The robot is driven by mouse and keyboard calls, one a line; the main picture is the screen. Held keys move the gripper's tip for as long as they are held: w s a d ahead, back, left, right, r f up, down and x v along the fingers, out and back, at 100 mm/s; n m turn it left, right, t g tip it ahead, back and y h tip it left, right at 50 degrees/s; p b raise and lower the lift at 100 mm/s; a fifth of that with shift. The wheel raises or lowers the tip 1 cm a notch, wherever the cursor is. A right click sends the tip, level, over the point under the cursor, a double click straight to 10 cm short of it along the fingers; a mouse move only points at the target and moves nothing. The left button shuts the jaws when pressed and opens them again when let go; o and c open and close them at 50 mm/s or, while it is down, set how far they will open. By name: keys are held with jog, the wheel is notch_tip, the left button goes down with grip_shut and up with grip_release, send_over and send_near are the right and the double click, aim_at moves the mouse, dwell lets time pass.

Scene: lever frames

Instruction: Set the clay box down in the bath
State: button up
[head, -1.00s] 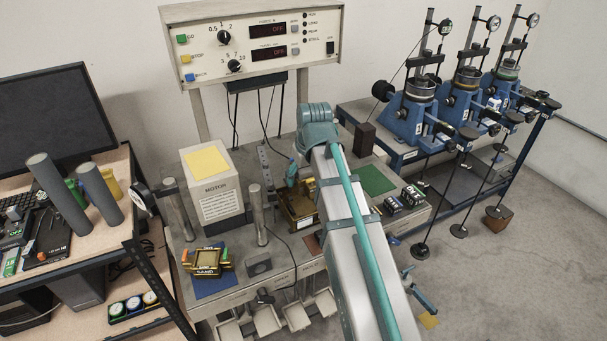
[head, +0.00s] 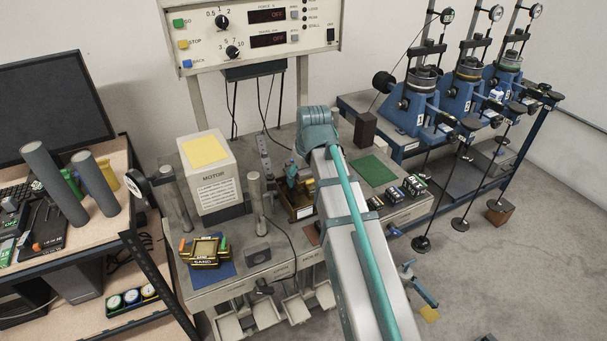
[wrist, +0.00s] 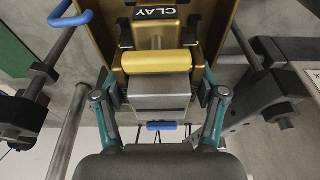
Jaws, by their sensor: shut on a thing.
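The gold clay box (wrist: 157,20), labelled CLAY, is in the wrist view with a yellow bar (wrist: 158,62) and a grey block (wrist: 159,88) on its near side. My gripper (wrist: 160,100) is shut on it, with a teal finger on each side. The brass-coloured bath (wrist: 216,28) shows its walls on both sides of the box. In the head view the bath (head: 302,212) sits on the bench, with my gripper (head: 291,174) at it, partly hidden by my arm. I cannot tell whether the box touches the bath floor.
A gold SAND box (head: 205,250) sits on a blue mat (head: 212,277) at the left. A motor housing (head: 213,180) and a steel post (head: 256,200) stand left of the bath. A green mat (head: 373,170) and small dark blocks (head: 404,191) lie to the right.

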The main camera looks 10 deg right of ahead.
jog(key=shift+f+b, duration=0.7)
jog(key=shift+f, duration=1.2)
jog(key=o, duration=1.5)
jog(key=shift+o, duration=0.2)
jog(key=shift+f, duration=0.1)
jog(key=v, duration=1.2)
